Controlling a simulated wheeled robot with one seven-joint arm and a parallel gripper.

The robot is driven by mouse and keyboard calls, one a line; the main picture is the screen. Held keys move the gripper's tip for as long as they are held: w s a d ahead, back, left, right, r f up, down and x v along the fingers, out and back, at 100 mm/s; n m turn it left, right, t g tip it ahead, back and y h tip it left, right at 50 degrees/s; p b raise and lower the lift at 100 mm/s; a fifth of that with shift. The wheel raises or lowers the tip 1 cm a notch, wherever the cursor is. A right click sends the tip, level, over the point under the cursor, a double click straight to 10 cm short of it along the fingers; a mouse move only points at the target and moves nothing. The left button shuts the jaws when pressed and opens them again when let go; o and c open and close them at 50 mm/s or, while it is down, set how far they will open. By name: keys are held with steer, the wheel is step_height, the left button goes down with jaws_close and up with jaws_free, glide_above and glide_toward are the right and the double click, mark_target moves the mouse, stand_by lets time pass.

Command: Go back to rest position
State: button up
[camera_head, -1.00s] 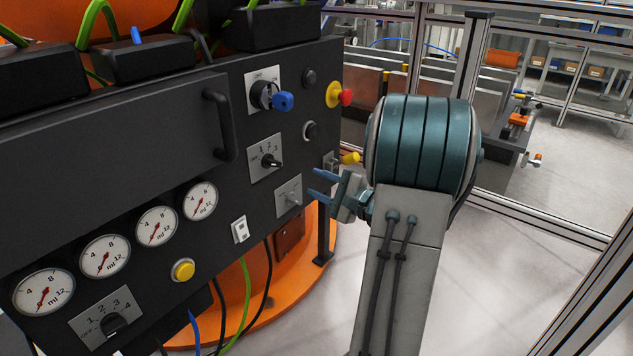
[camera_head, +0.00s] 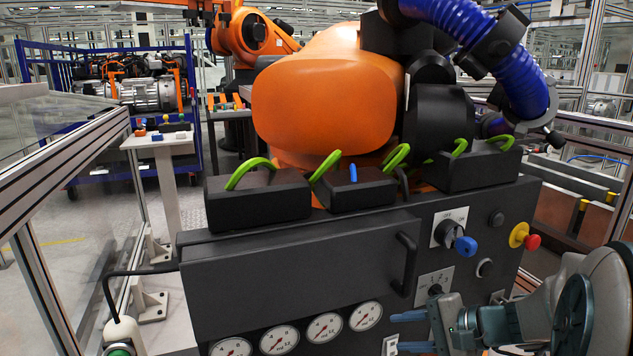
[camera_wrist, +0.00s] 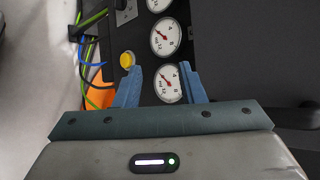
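My gripper (camera_head: 408,331) is in the lower right of the head view, in front of the lower right part of the dark control panel (camera_head: 300,275). Its two blue fingers point left and stand apart with nothing seen between them. In the wrist view my gripper (camera_wrist: 158,88) also shows open, its fingers spread in front of the panel's gauges (camera_wrist: 168,84). A yellow button (camera_wrist: 127,60) is beside the left finger there. My arm covers the panel's lower right corner in the head view.
A drawer handle (camera_head: 405,264) sticks out nearby. A large orange robot (camera_head: 325,95) stands behind the panel. A framed fence (camera_head: 70,170) is at left.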

steer(key=s+a+r+n+g+h+p, duration=0.5)
steer(key=s+r+n+p, duration=0.1)
steer(key=s+r+p, duration=0.45)
steer(key=s+d+r+n+h+p, duration=0.1)
steer(key=r+n+h+p, duration=0.1)
steer(key=r+p, duration=0.2)
steer(key=s+d+r+n+t+h+p, duration=0.1)
steer(key=s+d+r+n+h+p, duration=0.1)
steer(key=r+p, duration=0.3)
steer(key=shift+r+n+h+p, duration=0.3)
steer(key=shift+r+n+h, duration=0.1)
steer(key=shift+r+h, duration=0.2)
